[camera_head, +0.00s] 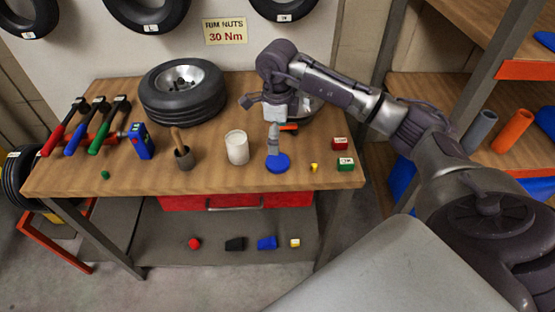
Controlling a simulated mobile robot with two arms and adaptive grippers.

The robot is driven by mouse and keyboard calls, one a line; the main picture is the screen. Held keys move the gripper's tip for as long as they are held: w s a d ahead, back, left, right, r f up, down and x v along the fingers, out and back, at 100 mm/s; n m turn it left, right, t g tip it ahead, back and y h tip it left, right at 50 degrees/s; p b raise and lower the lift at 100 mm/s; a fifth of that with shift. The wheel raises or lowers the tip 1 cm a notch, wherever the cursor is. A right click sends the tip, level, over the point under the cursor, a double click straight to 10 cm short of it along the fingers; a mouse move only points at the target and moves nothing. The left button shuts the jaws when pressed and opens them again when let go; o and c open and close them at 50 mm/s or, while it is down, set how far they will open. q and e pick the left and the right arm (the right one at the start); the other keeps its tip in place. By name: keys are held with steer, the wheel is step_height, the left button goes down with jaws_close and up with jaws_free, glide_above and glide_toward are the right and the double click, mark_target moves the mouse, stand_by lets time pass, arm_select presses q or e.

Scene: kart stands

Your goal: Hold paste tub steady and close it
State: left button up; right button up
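A white cylindrical tub (237,149), which looks like the paste tub, stands upright on the wooden workbench, left of my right gripper. A flat round blue disc (278,164), which looks like a lid, is just right of the tub, near the bench's front. My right gripper (274,150) points down with its fingertips at the blue disc. The fingers look close together, but whether they grip the disc or only hover over it is unclear. My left gripper is not in view.
The wooden bench (215,180) also holds a tire (183,92), a brush pot (184,158), a blue device (140,141) and several colored-handled tools. A red box (339,143) and a green box (345,164) sit at right. A metal bowl (312,106) is behind my gripper.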

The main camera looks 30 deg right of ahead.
mark_target(278, 161)
steer(key=shift+f, duration=2)
step_height(278, 161, down, 5)
steer(key=p, duration=0.2)
steer(key=shift+w+d+r+p, duration=0.1)
steer(key=shift+w+r+p, duration=0.05)
steer(key=shift+p, duration=0.25)
steer(key=shift+f, duration=0.25)
steer(key=c, duration=0.8)
